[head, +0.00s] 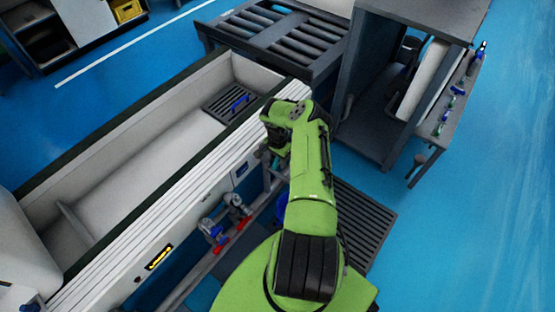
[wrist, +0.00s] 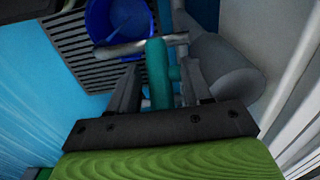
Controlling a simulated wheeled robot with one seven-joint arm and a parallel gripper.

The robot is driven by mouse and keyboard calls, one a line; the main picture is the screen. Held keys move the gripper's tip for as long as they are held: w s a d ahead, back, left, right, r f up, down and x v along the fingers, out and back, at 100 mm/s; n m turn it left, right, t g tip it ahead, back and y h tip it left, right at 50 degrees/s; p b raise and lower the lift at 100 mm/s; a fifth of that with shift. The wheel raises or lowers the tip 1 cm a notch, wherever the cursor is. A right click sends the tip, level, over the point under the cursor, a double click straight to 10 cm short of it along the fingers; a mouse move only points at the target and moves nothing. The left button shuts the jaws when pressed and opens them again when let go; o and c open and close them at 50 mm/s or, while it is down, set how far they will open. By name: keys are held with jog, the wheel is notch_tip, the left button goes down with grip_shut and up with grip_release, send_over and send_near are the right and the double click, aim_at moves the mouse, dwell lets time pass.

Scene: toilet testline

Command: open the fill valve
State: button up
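In the wrist view a teal handle or pipe piece (wrist: 157,72), which looks like part of the fill valve, runs upright between the fingers of my gripper (wrist: 161,66). The fingers are apart, one on each side of it, with a gap showing on both sides. A pale metal pipe (wrist: 122,49) crosses at its top end. In the head view my green arm reaches down beside the tank and hides the gripper; a small teal bit (head: 277,163) shows beside the arm. I cannot tell whether the valve is open or closed.
A blue bucket (wrist: 117,20) stands on a dark floor grate (wrist: 83,45). A grey cylinder (wrist: 226,72) is close right of the fingers. In the head view, red-and-blue-handled valves (head: 212,232) sit on piping along the white tank (head: 160,225). A grey cabinet (head: 372,128) stands behind.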

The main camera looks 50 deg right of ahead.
grip_shut()
jog(key=shift+d+f+y+b, duration=0.1)
jog(key=shift+f+y+b, duration=0.15)
jog(key=shift+b, duration=0.2)
jog(key=shift+r+y+b, duration=0.15)
jog(key=shift+y+b, duration=0.15)
jog(key=shift+y, duration=0.05)
jog(key=shift+o, duration=0.6)
grip_release()
jog(key=shift+r, duration=0.1)
notch_tip(320, 180, up, 16)
jog(key=d+p, duration=0.1)
jog(key=p, duration=0.4)
jog(key=shift+d+f, duration=0.2)
jog(key=shift+d, duration=0.1)
